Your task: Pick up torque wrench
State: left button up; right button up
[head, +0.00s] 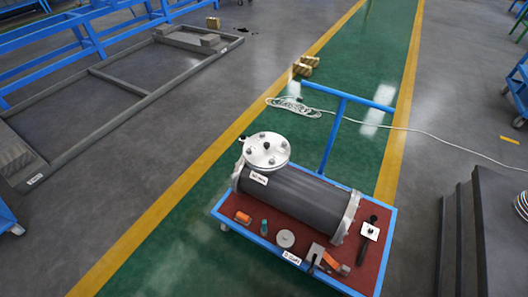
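A blue-framed cart (215,211) with a dark red top stands on the green walkway. On its right end lies a long, thin black tool with a pale square piece on it (370,231), which looks like the torque wrench; it is too small to be sure. A dark grey flanged cylinder, the shell (295,198), lies across the cart to the left of this tool. A round, silvery bolted flange cover (267,150) sits at the cylinder's far left. Neither of my grippers is in view.
On the cart's front part lie an orange tool (243,217), a small teal item (264,227), a grey disc (285,239) and a grey-and-orange tool (330,262). A white cable (430,136) crosses the floor behind. Dark panels (500,235) stand at the right.

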aim_at(372, 219)
jog(key=k+z, duration=0.1)
jog(key=z, duration=1.4)
